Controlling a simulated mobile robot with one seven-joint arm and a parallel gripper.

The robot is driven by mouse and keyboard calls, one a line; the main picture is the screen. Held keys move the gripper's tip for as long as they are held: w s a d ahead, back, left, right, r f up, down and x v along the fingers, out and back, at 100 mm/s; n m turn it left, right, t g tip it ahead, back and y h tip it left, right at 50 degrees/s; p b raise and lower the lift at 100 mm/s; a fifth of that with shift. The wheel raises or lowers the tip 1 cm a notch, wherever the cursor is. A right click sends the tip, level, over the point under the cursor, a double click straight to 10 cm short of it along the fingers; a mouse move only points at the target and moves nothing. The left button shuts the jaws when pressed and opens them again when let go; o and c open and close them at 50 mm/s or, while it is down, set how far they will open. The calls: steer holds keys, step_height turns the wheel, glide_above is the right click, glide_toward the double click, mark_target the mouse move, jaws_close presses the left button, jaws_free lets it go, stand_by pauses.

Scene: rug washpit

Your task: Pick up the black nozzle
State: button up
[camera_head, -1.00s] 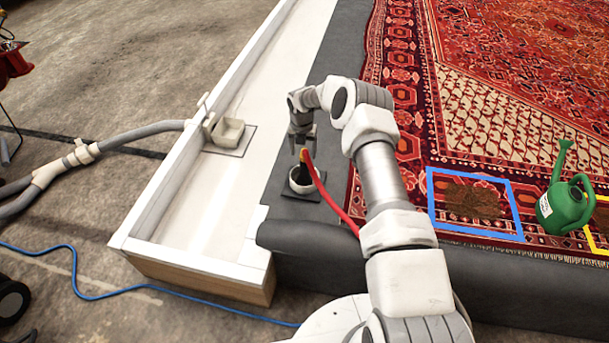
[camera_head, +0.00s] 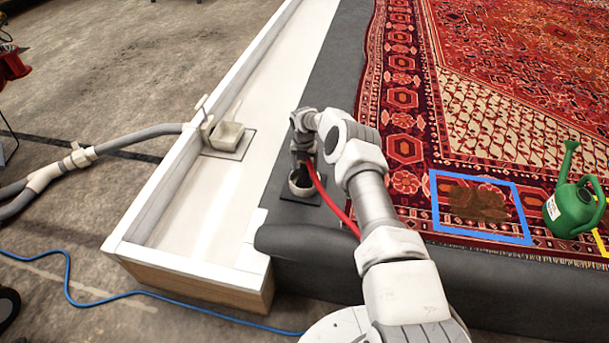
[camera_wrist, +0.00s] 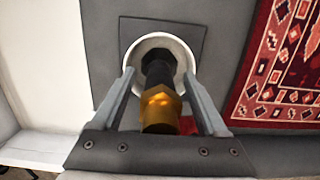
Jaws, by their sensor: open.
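The black nozzle (camera_wrist: 157,70) stands in a white round holder (camera_wrist: 183,50) on a dark square plate; its brass-coloured end (camera_wrist: 160,108) points towards my wrist camera. In the head view the white holder (camera_head: 297,187) shows below my gripper, with the nozzle mostly hidden. A red hose (camera_head: 328,197) runs from it towards the lower right. My gripper (camera_wrist: 158,85) is open, with one finger on each side of the nozzle. The fingertips reach down near the holder's rim. I cannot tell whether either finger touches the nozzle.
A white trough (camera_head: 200,225) with a small drain box (camera_head: 226,136) lies left. A patterned red rug (camera_head: 480,110) lies right, with a blue frame (camera_head: 437,213) around a brown stain (camera_head: 480,203) and a green watering can (camera_head: 572,208). A blue cable (camera_head: 90,298) crosses the floor.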

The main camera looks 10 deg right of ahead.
jaws_close()
steer(key=shift+r, duration=0.1)
steer(key=shift+r, duration=0.1)
